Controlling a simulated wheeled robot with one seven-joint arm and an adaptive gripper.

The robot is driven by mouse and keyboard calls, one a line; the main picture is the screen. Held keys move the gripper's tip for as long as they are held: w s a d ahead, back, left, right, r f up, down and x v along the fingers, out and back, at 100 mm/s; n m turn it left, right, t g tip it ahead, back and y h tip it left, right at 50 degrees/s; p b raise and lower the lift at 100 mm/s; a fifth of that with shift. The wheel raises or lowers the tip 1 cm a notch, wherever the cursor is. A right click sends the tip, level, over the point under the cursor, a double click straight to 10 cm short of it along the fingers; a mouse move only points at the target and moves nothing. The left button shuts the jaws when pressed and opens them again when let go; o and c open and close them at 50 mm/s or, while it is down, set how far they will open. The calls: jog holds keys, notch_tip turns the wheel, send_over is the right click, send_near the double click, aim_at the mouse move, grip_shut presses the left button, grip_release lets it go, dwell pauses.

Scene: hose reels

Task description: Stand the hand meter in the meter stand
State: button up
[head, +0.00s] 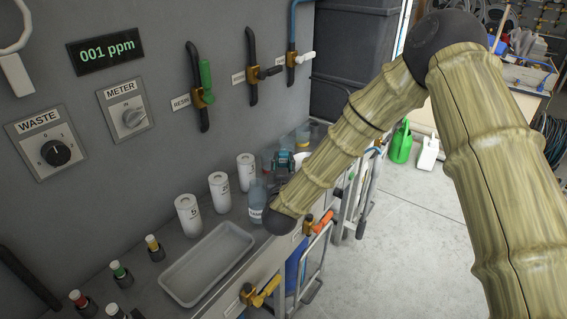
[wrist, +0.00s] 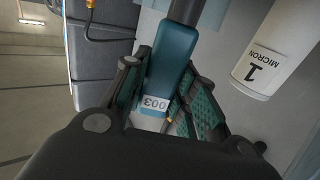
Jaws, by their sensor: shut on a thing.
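The hand meter (wrist: 173,62) is teal with a dark upper part and a label reading 003. In the wrist view it stands between the green-padded fingers of my gripper (wrist: 163,88), which is shut on it. In the head view, a small teal shape (head: 285,159) beyond my arm's lower joint appears to be the meter; my gripper is largely hidden there. I cannot pick out the meter stand in either view.
White cylinders (head: 188,216) stand along the counter by the wall; one labelled 1 MICRON (wrist: 270,60) is right of the meter. A clear bottle (head: 257,201) stands near my arm. A grey tray (head: 207,264) lies nearer, beside small colour-capped bottles (head: 120,274). Valve handles (head: 265,291) stick out along the front.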

jog(key=o, duration=1.1)
jog(key=shift+o, duration=0.2)
jog(key=shift+r, duration=5)
